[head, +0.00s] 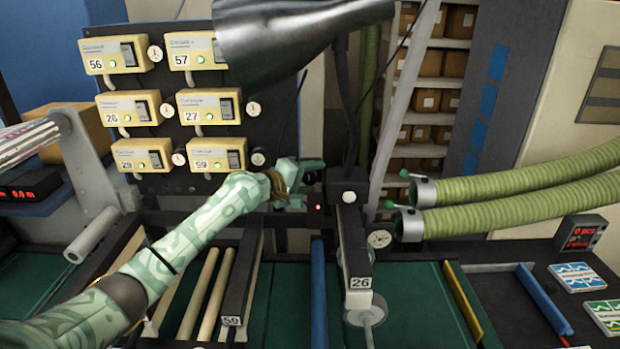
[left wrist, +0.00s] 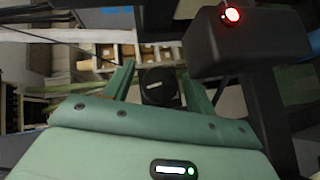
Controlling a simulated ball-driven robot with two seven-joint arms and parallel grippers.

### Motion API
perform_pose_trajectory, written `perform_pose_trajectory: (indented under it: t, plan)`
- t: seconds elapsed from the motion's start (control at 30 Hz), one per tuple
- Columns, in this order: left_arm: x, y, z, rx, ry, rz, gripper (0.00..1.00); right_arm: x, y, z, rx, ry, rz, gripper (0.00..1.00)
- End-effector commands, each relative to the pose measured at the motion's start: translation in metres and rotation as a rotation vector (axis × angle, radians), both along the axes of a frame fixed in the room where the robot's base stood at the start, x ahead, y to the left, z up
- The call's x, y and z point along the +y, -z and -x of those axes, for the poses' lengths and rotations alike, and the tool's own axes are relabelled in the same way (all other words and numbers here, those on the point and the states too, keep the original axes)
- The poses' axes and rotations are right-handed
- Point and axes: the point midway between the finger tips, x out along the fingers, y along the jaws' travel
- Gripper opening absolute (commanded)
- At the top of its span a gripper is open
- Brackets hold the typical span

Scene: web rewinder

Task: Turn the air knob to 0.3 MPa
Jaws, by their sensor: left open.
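My left gripper (head: 305,178) reaches in from the left, in front of the dark panel and left of the black post. In the left wrist view its two green fingers (left wrist: 160,92) are open and spread. A black knob (left wrist: 159,86) with a pale mark on its face shows between the fingers; I cannot tell whether they touch it. In the head view the knob is mostly hidden by the gripper. A round white gauge (head: 380,239) sits lower right of the gripper; its reading is too small to tell. My right gripper is not in view.
A black box with a red lit lamp (left wrist: 231,15) stands close to the fingers' right in the left wrist view. A grey metal lamp shade (head: 290,40) hangs above. Yellow controller boxes (head: 200,50) are at left; green hoses (head: 520,200) are at right.

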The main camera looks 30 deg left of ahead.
Motion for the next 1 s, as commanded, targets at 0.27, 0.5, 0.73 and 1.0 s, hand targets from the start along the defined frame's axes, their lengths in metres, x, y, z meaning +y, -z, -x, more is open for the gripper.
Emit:
perform_pose_trajectory:
  t: [0.27, 0.5, 0.73, 1.0]
  plan:
    - [0.0003, 0.0002, 0.0004, 0.000, 0.000, 0.000, 0.11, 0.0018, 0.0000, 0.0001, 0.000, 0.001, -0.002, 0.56]
    - [-0.0001, -0.0013, 0.0003, 0.052, 0.002, -0.115, 0.11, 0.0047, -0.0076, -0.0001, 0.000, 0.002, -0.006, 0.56]
    - [0.0001, 0.0002, 0.0004, 0.064, 0.001, -0.134, 0.11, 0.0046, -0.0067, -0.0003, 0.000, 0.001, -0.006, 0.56]
    - [0.0003, 0.0002, 0.0005, 0.064, 0.001, -0.133, 0.56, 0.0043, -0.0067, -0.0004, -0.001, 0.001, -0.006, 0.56]
